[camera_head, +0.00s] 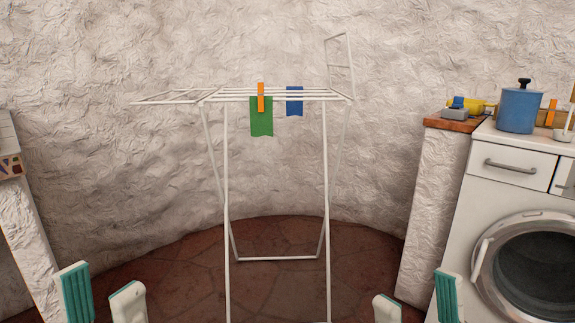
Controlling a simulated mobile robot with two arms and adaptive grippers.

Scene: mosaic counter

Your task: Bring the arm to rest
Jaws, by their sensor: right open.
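My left gripper (102,294) is at the lower left edge of the head view, its two fingers apart with nothing between them. My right gripper (418,300) is at the lower right, fingers apart and empty. Only the finger ends show; the rest of both arms is out of view. Both grippers appear low in front, one to each side of the white drying rack (326,190), touching nothing visible.
A green cloth (262,121) hangs on the rack with an orange clothespin (261,97); a blue cloth (294,107) hangs behind. At right are a washing machine (478,210), blue pot (518,110) and yellow-grey items (458,111) on a ledge. Stone floor shows between.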

